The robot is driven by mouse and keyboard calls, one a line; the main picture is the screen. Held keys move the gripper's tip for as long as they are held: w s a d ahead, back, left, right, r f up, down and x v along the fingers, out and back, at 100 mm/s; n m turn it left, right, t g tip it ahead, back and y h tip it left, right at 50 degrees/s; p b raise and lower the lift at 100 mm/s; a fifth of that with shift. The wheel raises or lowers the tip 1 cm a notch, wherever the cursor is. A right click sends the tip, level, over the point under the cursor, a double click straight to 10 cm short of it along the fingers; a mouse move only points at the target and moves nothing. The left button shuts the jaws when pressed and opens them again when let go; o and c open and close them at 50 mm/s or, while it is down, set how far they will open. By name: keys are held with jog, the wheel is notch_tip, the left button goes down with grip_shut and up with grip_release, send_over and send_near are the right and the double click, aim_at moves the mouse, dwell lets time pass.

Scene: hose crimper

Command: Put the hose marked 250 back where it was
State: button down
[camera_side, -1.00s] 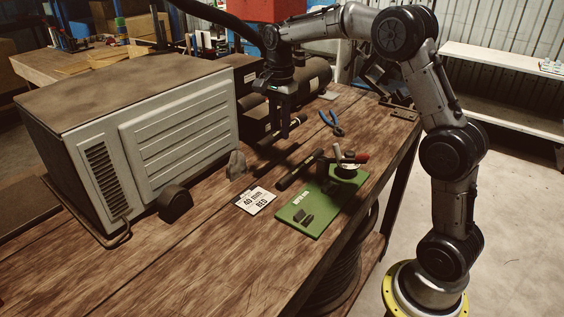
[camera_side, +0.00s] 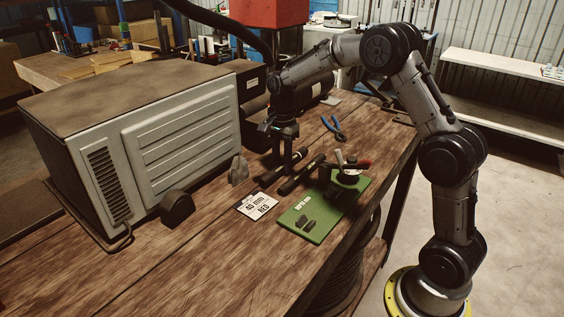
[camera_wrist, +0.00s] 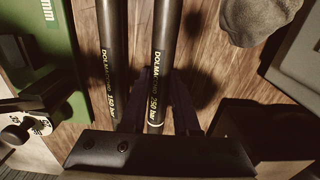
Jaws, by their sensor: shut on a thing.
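My gripper (camera_side: 284,158) points down and is shut on a black hose (camera_side: 268,178). In the side view this hose is the one nearer the grey lump, at or close to the tabletop; I cannot tell if it touches. In the wrist view my gripper (camera_wrist: 158,105) has a finger on either side of the held hose (camera_wrist: 167,35), whose yellow print looks like "250 bar". A second black hose (camera_side: 300,176) lies roughly parallel, towards the green board.
A green board (camera_side: 310,222) with small parts and a tool lies at front right. A white card (camera_side: 257,205) reading "40 mm RED" lies beside it. A grey lump (camera_side: 238,170) stands left of the hoses. Blue-handled pliers (camera_side: 333,128) lie behind. A large grey machine (camera_side: 180,130) stands left.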

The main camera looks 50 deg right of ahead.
aim_at(282, 165)
jog(key=shift+f, duration=0.1)
jog(key=c, duration=0.7)
grip_release()
jog(key=shift+o, duration=0.2)
notch_tip(282, 165, up, 12)
jog(key=s+a+r+n+t, duration=0.1)
jog(key=s+a+r+n, duration=0.35)
jog(key=s, duration=0.25)
jog(key=s+a+f+n+t, duration=0.2)
jog(key=s+n, duration=0.4)
jog(key=s, duration=0.4)
jog(key=s+a+f+n+t, duration=0.2)
jog(key=s+a+n, duration=0.2)
jog(key=s+n, duration=0.3)
jog(key=s, duration=0.4)
jog(key=shift+a+f+t, duration=0.3)
jog(key=shift+f, duration=0.05)
jog(key=shift+s+n, duration=0.1)
jog(key=shift+n, duration=0.15)
